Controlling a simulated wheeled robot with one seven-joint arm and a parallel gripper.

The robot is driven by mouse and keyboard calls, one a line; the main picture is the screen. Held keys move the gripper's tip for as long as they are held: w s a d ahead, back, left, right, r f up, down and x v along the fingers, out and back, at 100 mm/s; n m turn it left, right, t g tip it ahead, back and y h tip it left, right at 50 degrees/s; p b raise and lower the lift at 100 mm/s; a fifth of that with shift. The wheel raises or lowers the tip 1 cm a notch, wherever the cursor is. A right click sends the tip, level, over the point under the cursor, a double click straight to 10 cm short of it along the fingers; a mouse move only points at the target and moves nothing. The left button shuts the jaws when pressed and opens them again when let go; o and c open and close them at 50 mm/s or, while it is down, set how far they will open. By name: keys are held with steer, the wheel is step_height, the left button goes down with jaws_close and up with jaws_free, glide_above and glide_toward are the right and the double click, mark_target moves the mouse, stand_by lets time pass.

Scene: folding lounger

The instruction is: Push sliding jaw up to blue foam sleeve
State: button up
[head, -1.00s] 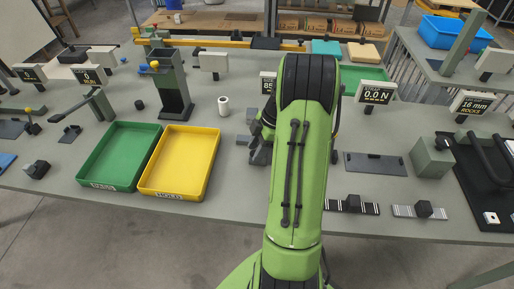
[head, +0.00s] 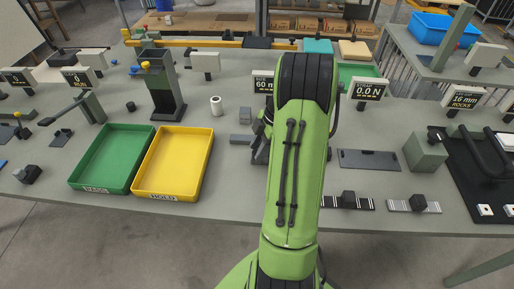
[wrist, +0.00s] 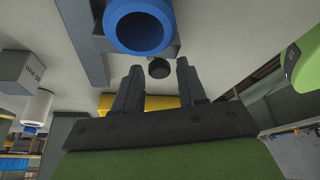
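The blue foam sleeve (wrist: 110,25) shows as a thick blue ring with a dark hollow at the top of the wrist view. A grey bar-like part (wrist: 85,40) stands beside it on the left; I cannot tell whether this is the sliding jaw. A small black round knob (wrist: 159,68) shows just beyond my fingertips. My gripper (wrist: 158,75) is open, with nothing visible held between its two dark fingers. In the head view my gripper (head: 260,148) is mostly hidden behind my green arm, and the sleeve and jaw cannot be made out there.
A sign (head: 263,84) reads about 60 mm, partly covered by my arm. A yellow tray (head: 135,184) and a green tray (head: 76,180) lie at left. A white cylinder (head: 216,105) and grey blocks (head: 245,115) stand near my gripper. A dark plate (head: 370,160) lies at right.

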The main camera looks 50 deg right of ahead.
steer(key=shift+o, duration=1.1)
steer(key=shift+w+d, duration=0.1)
steer(key=shift+d, duration=0.05)
steer(key=p+v, duration=0.6)
steer(key=v, duration=0.9)
steer(key=shift+d+r, duration=0.15)
steer(key=shift+r, duration=0.2)
